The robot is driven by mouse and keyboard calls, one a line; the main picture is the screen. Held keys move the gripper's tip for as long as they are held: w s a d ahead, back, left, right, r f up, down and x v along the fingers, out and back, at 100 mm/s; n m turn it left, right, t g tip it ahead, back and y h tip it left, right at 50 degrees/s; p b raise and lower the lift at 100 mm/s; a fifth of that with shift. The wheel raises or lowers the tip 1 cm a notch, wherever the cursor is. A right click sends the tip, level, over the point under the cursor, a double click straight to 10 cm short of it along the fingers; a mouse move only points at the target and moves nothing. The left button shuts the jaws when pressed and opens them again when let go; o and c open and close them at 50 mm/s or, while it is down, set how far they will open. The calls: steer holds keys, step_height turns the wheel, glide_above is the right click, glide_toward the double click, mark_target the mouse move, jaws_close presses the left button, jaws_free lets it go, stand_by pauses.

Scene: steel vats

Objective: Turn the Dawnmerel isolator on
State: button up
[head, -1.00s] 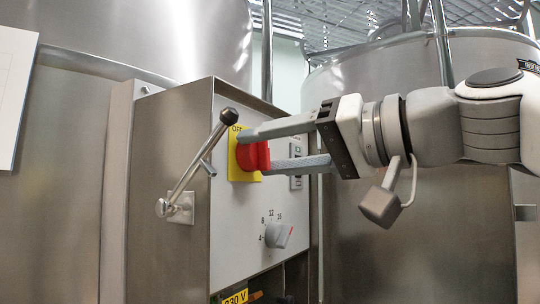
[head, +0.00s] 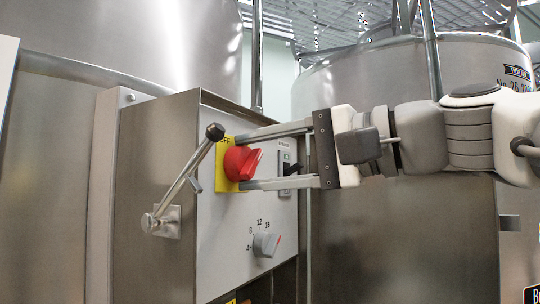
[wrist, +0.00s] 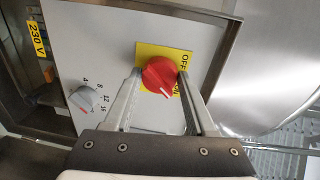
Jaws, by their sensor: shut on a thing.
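The isolator is a red rotary knob (head: 241,161) on a yellow plate (head: 222,172) on the front of a steel control box. The plate reads OFF at its top; no Dawnmerel name is readable. My gripper (head: 246,160) is shut on the knob, one finger above and one below. In the wrist view the red knob (wrist: 159,75) sits between the fingertips. Its white mark points to the lower right there, toward lettering on the yellow plate (wrist: 150,48) that a finger partly hides.
A lever with a black ball (head: 215,132) juts from the box's left side, close to the knob. A grey numbered dial (head: 266,244) is below. A small black switch (head: 291,169) with a green mark lies behind my fingers. Steel vats (head: 400,90) stand behind.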

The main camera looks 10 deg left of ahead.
steer(key=shift+m, duration=0.4)
steer(key=o, duration=1.4)
steer(key=shift+c, duration=0.2)
steer(key=b+v, duration=0.1)
steer(key=v, duration=1.6)
steer(key=shift+d+b, duration=0.25)
steer(key=shift+b, duration=0.15)
steer(key=shift+f, duration=0.15)
step_height(320, 180, down, 14)
steer(key=w+a+h, duration=0.2)
steer(key=w+h, duration=0.1)
steer(key=h, duration=0.2)
steer(key=s+d+f+n+h, duration=0.1)
steer(key=d+f+h, duration=0.1)
steer(key=f, duration=0.8)
steer(key=s+d+f+n+h, duration=0.1)
steer(key=f+h, duration=0.4)
steer(key=f, duration=0.6)
steer(key=s+d+f+n+g+h+b, duration=0.1)
steer(key=s+d+f+n+h, duration=0.1)
steer(key=f, duration=0.8)
steer(key=shift+d+f+n+h, duration=0.25)
steer(key=shift+d+h, duration=0.25)
steer(key=shift+h, duration=0.3)
